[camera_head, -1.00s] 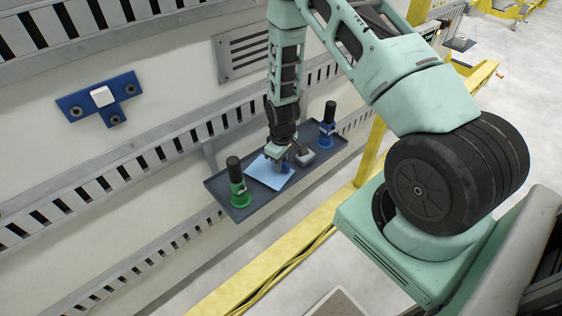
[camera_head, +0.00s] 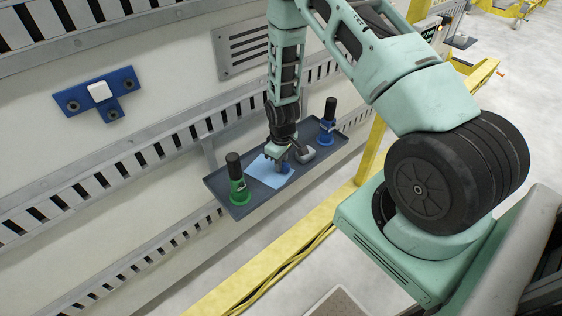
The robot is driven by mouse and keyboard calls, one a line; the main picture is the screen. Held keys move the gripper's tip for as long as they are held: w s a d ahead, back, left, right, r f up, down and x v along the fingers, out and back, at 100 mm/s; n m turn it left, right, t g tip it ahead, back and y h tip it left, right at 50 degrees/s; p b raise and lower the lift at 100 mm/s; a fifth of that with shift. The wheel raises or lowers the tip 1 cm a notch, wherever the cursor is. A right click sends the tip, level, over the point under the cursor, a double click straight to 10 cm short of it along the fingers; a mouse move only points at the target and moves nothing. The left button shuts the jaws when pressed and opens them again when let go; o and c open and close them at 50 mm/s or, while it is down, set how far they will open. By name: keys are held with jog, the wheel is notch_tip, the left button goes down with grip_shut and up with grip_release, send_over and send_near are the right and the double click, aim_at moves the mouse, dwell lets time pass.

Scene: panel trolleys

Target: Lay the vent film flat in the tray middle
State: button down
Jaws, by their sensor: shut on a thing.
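The vent film, a light blue sheet (camera_head: 266,170), shows at the middle of the dark grey tray (camera_head: 222,184) on the panel wall. My gripper (camera_head: 282,163) points down at the sheet's right part and is shut on it. The fingertips are small and partly hidden by the gripper body. The sheet looks roughly level with the tray floor; whether it touches the floor all over, I cannot tell.
A green tool with a black top (camera_head: 237,182) stands at the tray's left end. A blue tool with a black top (camera_head: 328,125) stands at its right end. A blue bracket (camera_head: 98,93) is on the wall. A yellow rail (camera_head: 257,276) runs below.

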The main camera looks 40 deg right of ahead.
jog(key=c, duration=1.3)
grip_release()
jog(key=shift+o, duration=0.2)
notch_tip(320, 180, up, 17)
jog(key=b, duration=0.2)
jog(key=shift+s+r, duration=0.15)
jog(key=shift+s, duration=0.05)
